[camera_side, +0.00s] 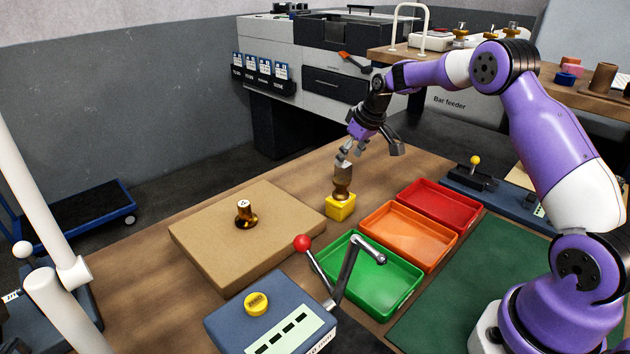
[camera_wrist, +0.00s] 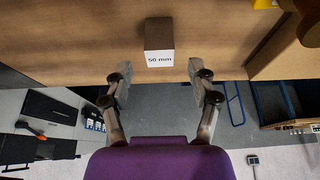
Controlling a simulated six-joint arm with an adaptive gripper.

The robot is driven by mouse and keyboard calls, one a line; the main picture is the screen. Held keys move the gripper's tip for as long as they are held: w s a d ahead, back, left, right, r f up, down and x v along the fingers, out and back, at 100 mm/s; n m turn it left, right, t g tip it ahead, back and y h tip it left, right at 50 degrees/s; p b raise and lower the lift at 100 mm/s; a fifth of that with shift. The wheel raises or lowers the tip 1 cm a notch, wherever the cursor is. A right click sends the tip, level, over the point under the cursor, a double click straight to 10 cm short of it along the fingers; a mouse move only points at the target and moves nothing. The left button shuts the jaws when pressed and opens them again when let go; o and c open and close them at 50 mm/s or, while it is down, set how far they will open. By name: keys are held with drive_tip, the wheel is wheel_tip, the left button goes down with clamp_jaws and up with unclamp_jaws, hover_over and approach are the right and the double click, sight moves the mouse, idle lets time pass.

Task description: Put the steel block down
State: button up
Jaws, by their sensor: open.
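The steel block (camera_side: 343,172) is a small brownish-grey block. In the side view it shows just below my gripper (camera_side: 368,151), its lower part hidden by a brass piece (camera_side: 342,191) at a yellow block (camera_side: 340,208). In the wrist view the steel block (camera_wrist: 158,35) appears on the wooden table with a white face marked "50 mm". My gripper (camera_wrist: 159,70) is open and empty, its two fingers spread. The block shows beyond the fingertips, lined up with the gap, with no visible contact.
A cardboard-coloured board (camera_side: 208,245) with a dark brass piece (camera_side: 245,214) lies to the left. Green (camera_side: 350,291), orange (camera_side: 389,252) and red (camera_side: 418,213) trays stand to the right. A blue box with a red-knobbed lever (camera_side: 303,243) is in front.

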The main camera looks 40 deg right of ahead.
drive_tip(key=s+a+r, duration=1)
drive_tip(key=s+r, duration=0.2)
drive_tip(key=r, duration=0.2)
drive_tip(key=s+a+f, duration=0.1)
drive_tip(key=s+a, duration=0.2)
drive_tip(key=s, duration=0.4)
drive_tip(key=s+a+f+t, duration=0.1)
drive_tip(key=s+a, duration=0.2)
drive_tip(key=s, duration=0.3)
drive_tip(key=shift+s+a+f, duration=0.15)
drive_tip(key=shift+s+a, duration=0.1)
drive_tip(key=shift+s, duration=0.15)
